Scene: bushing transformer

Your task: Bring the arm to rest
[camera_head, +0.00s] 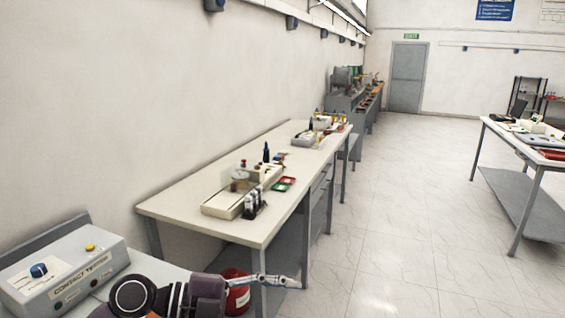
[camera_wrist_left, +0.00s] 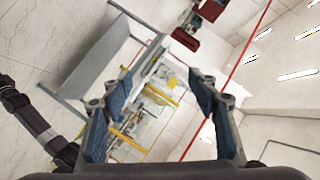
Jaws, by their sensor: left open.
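My left gripper (camera_head: 285,282) reaches in low at the bottom of the head view, seen side-on, with my dark wrist behind it. It is in the air and holds nothing. In the left wrist view the left gripper (camera_wrist_left: 155,98) shows two fingers with blue pads spread wide apart, with nothing between them. Beyond the fingers is a distant, tilted view of the room. My right gripper is not in view.
A grey contact tester (camera_head: 65,265) stands at the lower left, beside my arm. A red container (camera_head: 237,296) is close behind my wrist. A long workbench (camera_head: 165,205) with instruments runs along the wall. Another table (camera_head: 497,130) is at right. The tiled floor (camera_head: 400,230) between is clear.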

